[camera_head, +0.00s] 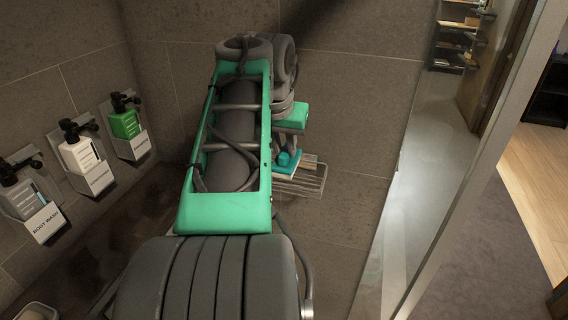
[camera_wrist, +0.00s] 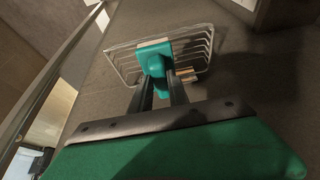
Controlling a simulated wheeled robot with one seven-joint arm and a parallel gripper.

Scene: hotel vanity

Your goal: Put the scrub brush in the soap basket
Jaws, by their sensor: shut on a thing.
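The scrub brush (camera_head: 288,161) is a small teal thing with a pale strip along one edge, clearest in the wrist view (camera_wrist: 158,61). My gripper (camera_head: 287,153) is shut on it, with the two dark fingers (camera_wrist: 161,78) on either side of its teal body. The soap basket (camera_head: 313,184) is a wire rack on the tiled wall; it also shows in the wrist view (camera_wrist: 121,66). The brush is over the basket in both views. I cannot tell whether it touches the wires. My arm and fingers hide part of both.
A small tan piece (camera_wrist: 186,75) shows by the basket, beside the brush. Three dispensers hang on the left wall: grey (camera_head: 20,196), white (camera_head: 82,153) and green (camera_head: 125,123). A glass panel (camera_head: 400,210) stands to the right of the basket.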

